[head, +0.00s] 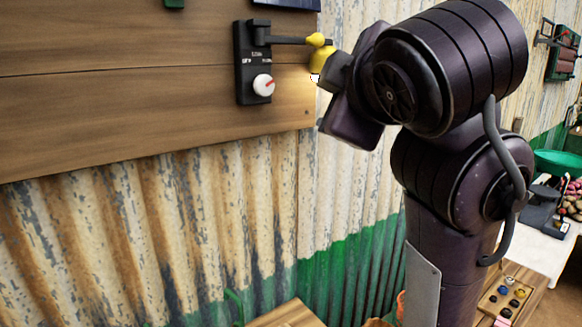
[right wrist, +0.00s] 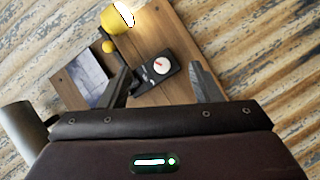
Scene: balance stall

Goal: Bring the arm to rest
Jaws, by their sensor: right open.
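A black wall unit (head: 243,75) with small white lettering is fixed to a wooden board. In the right wrist view the knob (right wrist: 161,66) shows beyond and between my fingers, and the yellow lamp head (right wrist: 118,18) is at the top. My right gripper (right wrist: 163,84) is open and empty, apart from the knob. In the head view its fingertips are hard to make out beside the lamp. My left gripper is out of view.
The wooden board (head: 120,110) hangs on a rusty corrugated wall (head: 150,230) with a green lower band. A green scale pan (head: 560,163) and a wooden tray (head: 508,298) of small round pieces are at the right. A wooden surface (head: 288,315) shows at the bottom.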

